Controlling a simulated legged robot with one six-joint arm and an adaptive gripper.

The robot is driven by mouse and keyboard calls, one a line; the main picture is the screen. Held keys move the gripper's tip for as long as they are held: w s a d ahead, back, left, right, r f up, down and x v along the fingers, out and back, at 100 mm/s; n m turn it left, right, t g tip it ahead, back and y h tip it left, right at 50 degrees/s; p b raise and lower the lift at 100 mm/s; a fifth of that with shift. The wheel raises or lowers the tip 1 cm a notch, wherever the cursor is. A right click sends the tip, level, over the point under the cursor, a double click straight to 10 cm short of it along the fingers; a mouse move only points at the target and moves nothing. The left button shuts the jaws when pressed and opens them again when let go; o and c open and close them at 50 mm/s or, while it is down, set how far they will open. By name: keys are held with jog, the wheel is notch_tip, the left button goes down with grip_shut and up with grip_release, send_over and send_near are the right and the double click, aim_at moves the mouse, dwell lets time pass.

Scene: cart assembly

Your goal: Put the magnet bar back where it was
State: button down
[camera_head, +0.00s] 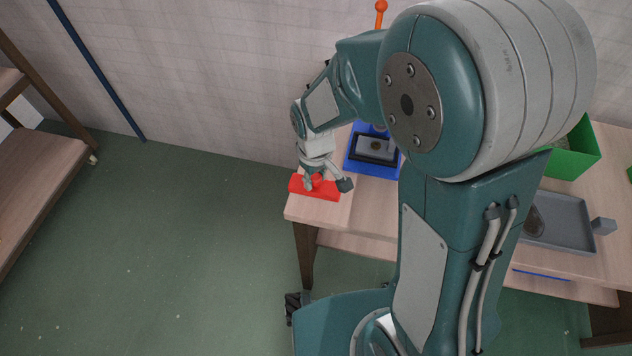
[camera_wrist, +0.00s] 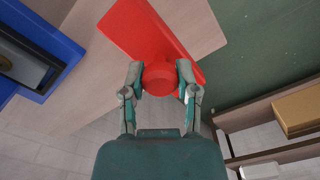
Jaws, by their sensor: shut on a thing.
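The red magnet bar (camera_head: 327,194) is a flat red plate with a round knob, at the left front corner of the wooden table (camera_head: 375,212). In the wrist view the bar (camera_wrist: 150,32) runs diagonally over the table corner, one end near the table's edge. My gripper (camera_head: 318,182) reaches down onto it from above. In the wrist view my gripper (camera_wrist: 161,80) has one finger on each side of the red knob and is shut on it. Whether the bar rests flat on the wood or hangs just above it, I cannot tell.
A blue tray (camera_head: 370,168) with a dark-framed box (camera_head: 376,148) stands right behind the bar. A green bin (camera_head: 572,160) and a grey tray (camera_head: 565,228) are farther right. A wooden shelf (camera_head: 40,185) stands at the left. The green floor between is clear.

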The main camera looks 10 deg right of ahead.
jog(key=shift+s+a+f, duration=0.1)
jog(key=shift+a+f, duration=0.05)
jog(key=shift+f, duration=0.7)
jog(key=shift+a+f, duration=0.35)
jog(key=shift+f, duration=0.05)
jog(key=shift+d, duration=0.4)
jog(key=shift+c, duration=1.8)
grip_release()
jog(key=shift+a, duration=0.15)
